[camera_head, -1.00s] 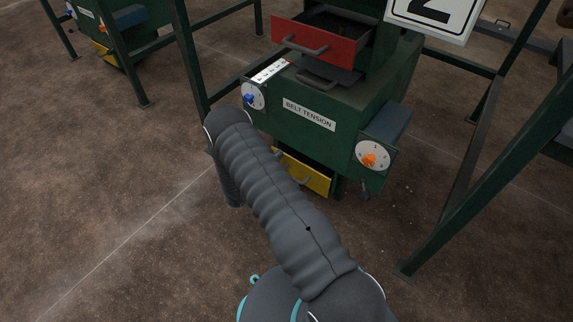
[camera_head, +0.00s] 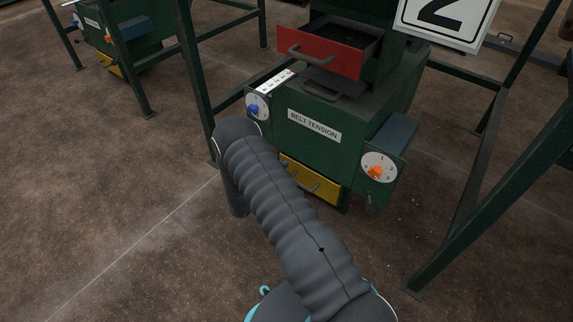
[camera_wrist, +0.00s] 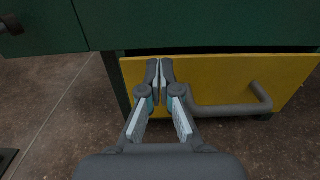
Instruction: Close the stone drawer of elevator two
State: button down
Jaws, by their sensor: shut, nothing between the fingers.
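Elevator two is the green machine (camera_head: 340,165) under a sign with a 2 (camera_head: 445,17). Its low yellow drawer (camera_head: 325,188) has a grey handle, and its front fills much of the wrist view (camera_wrist: 220,78). A thin dark gap shows above that front; it looks nearly closed, but the exact depth is unclear. The upper red drawer (camera_head: 320,55) stands pulled out, with dark material inside. No label shows which one is the stone drawer. My gripper (camera_wrist: 160,62) is shut and empty, fingertips at the yellow front's upper edge, left of the handle; contact is unclear. My arm hides it in the head view.
Dials with a blue knob (camera_head: 254,110) and an orange knob (camera_head: 376,172) flank the BELT TENSION plate (camera_head: 314,126). Green frame legs (camera_head: 195,80) stand on both sides. Another green machine (camera_head: 120,35) is at the far left. Open floor (camera_head: 110,200) lies left.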

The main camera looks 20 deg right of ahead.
jog(key=v, duration=1.2)
jog(key=shift+w+f, duration=0.15)
